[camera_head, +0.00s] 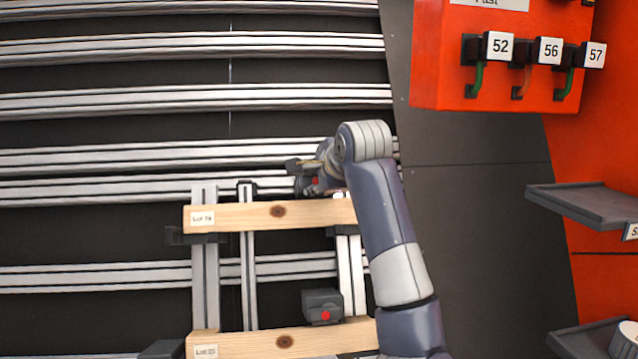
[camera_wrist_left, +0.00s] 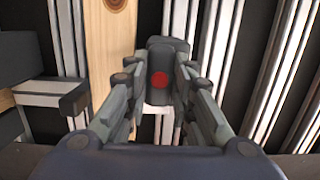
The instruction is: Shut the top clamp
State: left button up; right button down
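The top clamp is a dark grey block with a red dot (camera_head: 315,182), by the upper edge of the upper wooden plank (camera_head: 240,216). In the head view my left arm and gripper (camera_head: 305,168) partly cover it. In the left wrist view the top clamp (camera_wrist_left: 166,62) sits between the fingers of my left gripper (camera_wrist_left: 163,85), red dot facing the camera. The fingers lie close along both its sides and look shut on it. The plank (camera_wrist_left: 111,60) is just left of the clamp; I cannot tell whether they touch. My right gripper is not in view.
A lower clamp with a red dot (camera_head: 322,305) stands above the lower plank (camera_head: 262,342). Metal rails (camera_head: 180,97) cross the dark backing. An orange panel (camera_head: 440,60) with numbered levers is at upper right, with a grey shelf (camera_head: 585,203) below it.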

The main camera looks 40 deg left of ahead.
pick_arm(q)
grip_shut()
jog(key=shift+f+m+b, duration=0.15)
jog(key=shift+m+b, duration=0.55)
jog(key=shift+m, duration=0.3)
jog(key=m+t+b, duration=0.1)
jog(key=m+b, duration=0.1)
jog(key=m, duration=0.2)
jog(key=shift+y, duration=0.3)
jog(key=shift+m+b, duration=0.4)
jog(key=shift+m, duration=0.9)
